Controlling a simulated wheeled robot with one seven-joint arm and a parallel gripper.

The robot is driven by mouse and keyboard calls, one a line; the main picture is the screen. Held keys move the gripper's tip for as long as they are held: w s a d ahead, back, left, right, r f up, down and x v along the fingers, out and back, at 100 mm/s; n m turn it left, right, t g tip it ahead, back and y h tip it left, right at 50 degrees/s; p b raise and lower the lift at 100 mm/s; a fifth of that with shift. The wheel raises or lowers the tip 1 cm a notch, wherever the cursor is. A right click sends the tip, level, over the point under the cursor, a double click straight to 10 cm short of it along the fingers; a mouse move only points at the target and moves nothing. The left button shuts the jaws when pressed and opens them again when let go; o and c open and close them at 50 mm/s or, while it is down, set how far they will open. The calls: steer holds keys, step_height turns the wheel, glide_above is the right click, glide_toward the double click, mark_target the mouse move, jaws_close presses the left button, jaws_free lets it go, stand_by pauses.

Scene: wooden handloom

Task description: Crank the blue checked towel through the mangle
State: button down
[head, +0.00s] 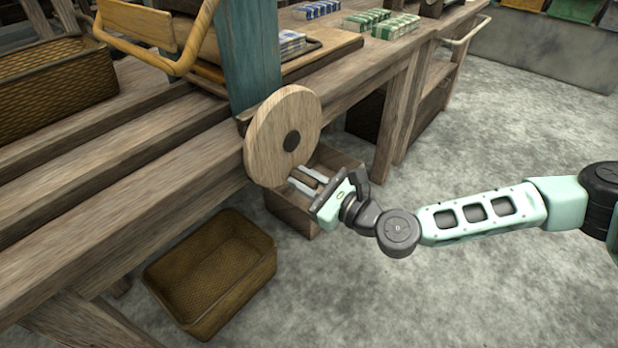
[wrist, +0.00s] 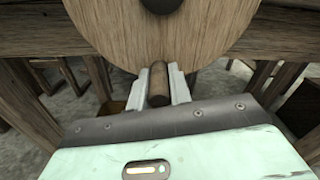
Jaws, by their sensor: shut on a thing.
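A round wooden crank wheel (head: 265,135) with a dark hub stands at the end of the wooden frame, beside a blue-green post (head: 250,55). The wheel also fills the top of the wrist view (wrist: 215,30). My gripper (head: 306,183) is at the wheel's lower edge. In the wrist view its fingers are shut on a short brown wooden handle (wrist: 158,86) at the bottom of the wheel. A blue and white folded cloth (head: 291,42), perhaps the towel, lies on a board behind the post. The mangle's rollers cannot be made out.
Green and white folded cloths (head: 395,25) and a blue stack (head: 317,9) lie on the bench behind. A wicker basket (head: 212,270) stands on the floor at lower left. A wooden box (head: 338,161) is behind my gripper. The floor at right is clear.

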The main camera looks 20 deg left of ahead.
steer(key=shift+s+a+m, duration=0.15)
steer(key=shift+s+m, duration=0.15)
stand_by(0.4)
steer(key=c, duration=1.3)
jaws_free()
steer(key=shift+d, duration=0.25)
steer(key=p+v, duration=0.1)
steer(key=v, duration=1.6)
